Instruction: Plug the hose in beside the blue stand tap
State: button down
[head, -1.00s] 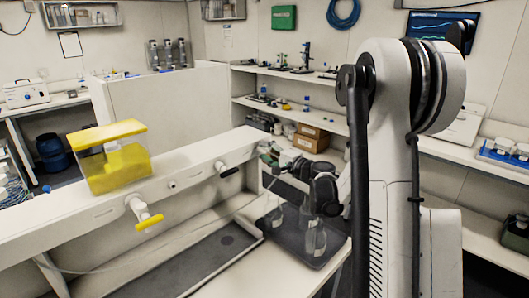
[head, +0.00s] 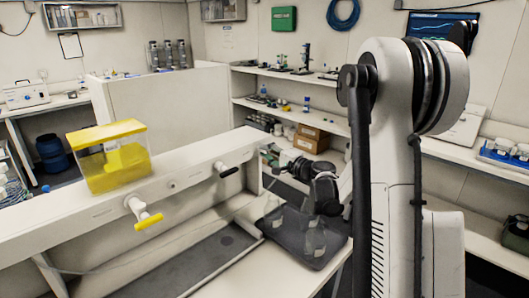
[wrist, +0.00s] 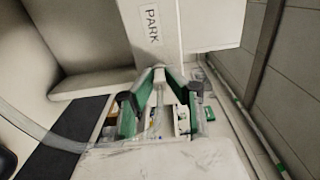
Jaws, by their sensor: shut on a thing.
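My gripper (wrist: 158,84) has green-sided fingers. It is shut on a slim pale hose end (wrist: 159,76) in the wrist view, just below a white panel marked PARK (wrist: 152,24). I cannot tell whether the hose end is seated in that panel or only in front of it. A clear hose (wrist: 40,134) curves in from the left of the wrist view. In the head view my gripper (head: 270,156) is at the right end of the long white rail (head: 200,165), small and partly hidden. No blue tap can be made out; a yellow-handled tap (head: 148,221) and a black-handled tap (head: 230,171) show.
A yellow-lidded tank (head: 110,158) stands on the rail. A dark trough (head: 190,264) lies under the taps. Shelves with small items (head: 292,108) stand behind.

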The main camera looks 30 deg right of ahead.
jog(key=b+v, duration=0.1)
jog(key=v, duration=0.5)
dwell(1.4)
dwell(0.3)
